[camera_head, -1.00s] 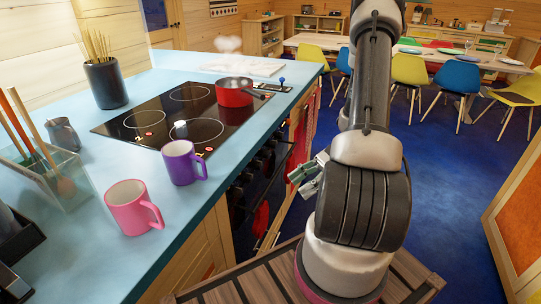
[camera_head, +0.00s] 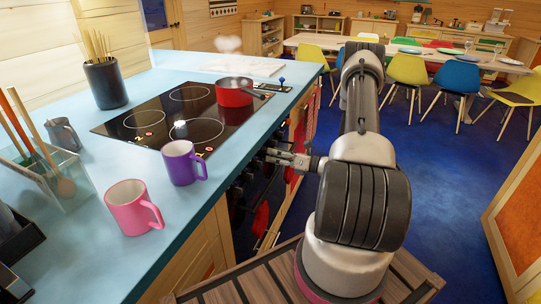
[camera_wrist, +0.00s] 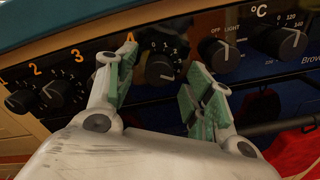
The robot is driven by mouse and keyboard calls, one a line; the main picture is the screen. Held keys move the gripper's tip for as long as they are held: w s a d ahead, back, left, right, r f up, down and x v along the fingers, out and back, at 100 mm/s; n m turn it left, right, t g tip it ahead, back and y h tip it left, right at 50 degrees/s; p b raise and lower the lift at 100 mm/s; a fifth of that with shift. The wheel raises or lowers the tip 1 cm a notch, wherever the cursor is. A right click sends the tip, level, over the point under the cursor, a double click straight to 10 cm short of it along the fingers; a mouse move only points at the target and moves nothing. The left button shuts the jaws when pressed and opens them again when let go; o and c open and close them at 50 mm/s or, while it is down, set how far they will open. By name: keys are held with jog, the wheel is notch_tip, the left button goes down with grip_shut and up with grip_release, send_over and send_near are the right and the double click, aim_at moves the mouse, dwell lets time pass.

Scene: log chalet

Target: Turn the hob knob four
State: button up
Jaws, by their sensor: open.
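The hob knob four (camera_wrist: 160,68) is a dark round knob on the black panel, beside an orange "4" partly hidden by a finger. In the wrist view my gripper (camera_wrist: 164,76) is open, with its green-padded fingers on either side of this knob. I cannot tell whether either finger touches it. In the head view my gripper (camera_head: 282,157) is at the front of the cooker, below the hob (camera_head: 180,115).
Knobs one (camera_wrist: 18,101) and two (camera_wrist: 55,93) are to the left; knob three is hidden behind the left finger. The light knob (camera_wrist: 220,55) and the temperature knob (camera_wrist: 283,40) are close on the right. A red pot (camera_head: 233,97) stands on the hob.

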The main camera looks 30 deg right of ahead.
jog(key=shift+x, duration=1.15)
jog(key=c, duration=1)
jog(key=shift+n, duration=0.4)
jog(key=n, duration=1.1)
jog(key=shift+s+a, duration=0.15)
jog(key=n, duration=0.6)
jog(key=shift+f, duration=0.15)
jog(key=n, duration=0.6)
jog(key=shift+f, duration=0.1)
